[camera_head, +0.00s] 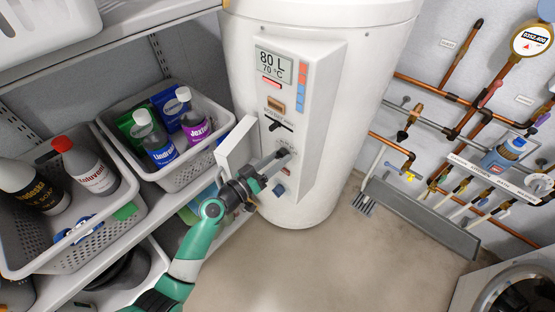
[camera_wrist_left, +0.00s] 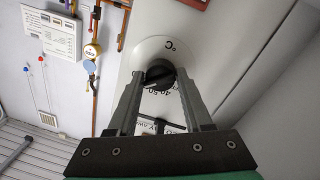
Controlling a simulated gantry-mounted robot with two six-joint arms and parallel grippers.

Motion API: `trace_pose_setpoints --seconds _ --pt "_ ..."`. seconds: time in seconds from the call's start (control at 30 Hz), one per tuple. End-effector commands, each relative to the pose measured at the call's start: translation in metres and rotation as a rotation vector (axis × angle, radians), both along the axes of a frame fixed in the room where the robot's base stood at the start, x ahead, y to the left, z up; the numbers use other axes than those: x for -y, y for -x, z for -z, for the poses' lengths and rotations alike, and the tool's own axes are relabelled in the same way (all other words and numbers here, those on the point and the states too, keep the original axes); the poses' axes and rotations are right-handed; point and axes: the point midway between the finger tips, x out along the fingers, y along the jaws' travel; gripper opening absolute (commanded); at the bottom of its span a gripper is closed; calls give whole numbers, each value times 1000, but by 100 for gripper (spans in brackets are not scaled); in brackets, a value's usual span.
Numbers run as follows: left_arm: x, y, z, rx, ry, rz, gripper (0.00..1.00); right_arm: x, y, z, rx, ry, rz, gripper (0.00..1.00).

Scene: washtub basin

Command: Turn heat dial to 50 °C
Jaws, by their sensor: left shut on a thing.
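The heat dial (camera_wrist_left: 160,75) is a black knob on a round white plate marked "°C", with numbers including 40 and 50 at its lower edge. The water heater (camera_head: 330,140) is a white upright cylinder with a control panel; its display (camera_head: 272,66) reads 80 L and 70 °C. My left gripper (camera_head: 284,155) is at the lower part of the panel, and in the left wrist view its fingers (camera_wrist_left: 160,82) are shut on the dial from both sides. The fingers hide much of the dial in the head view. My right gripper is not in view.
A black slider (camera_head: 281,125), an orange-brown switch (camera_head: 274,104) and a blue button (camera_head: 279,190) sit near the dial on the panel. Shelves with bottle baskets (camera_head: 190,175) stand at left. Copper pipes (camera_head: 455,100) run along the right wall. The floor (camera_head: 330,265) in front is clear.

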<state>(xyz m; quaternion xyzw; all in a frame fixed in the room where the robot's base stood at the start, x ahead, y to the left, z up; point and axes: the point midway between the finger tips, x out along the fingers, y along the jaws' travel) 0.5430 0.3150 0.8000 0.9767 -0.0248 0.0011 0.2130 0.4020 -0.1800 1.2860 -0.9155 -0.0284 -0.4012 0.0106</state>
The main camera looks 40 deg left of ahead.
Motion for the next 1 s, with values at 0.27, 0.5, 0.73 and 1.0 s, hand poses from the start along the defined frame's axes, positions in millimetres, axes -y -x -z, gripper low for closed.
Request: trace_pose_setpoints --seconds 0.27,0.5,0.73,1.0 --pt "0 0 3 2 243 -1 0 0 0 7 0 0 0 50" --pt "0 0 4 6 471 -2 0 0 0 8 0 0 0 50" --pt "1 0 4 9 663 -3 0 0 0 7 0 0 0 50" --pt "1 0 5 11 816 -3 0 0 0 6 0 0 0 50"
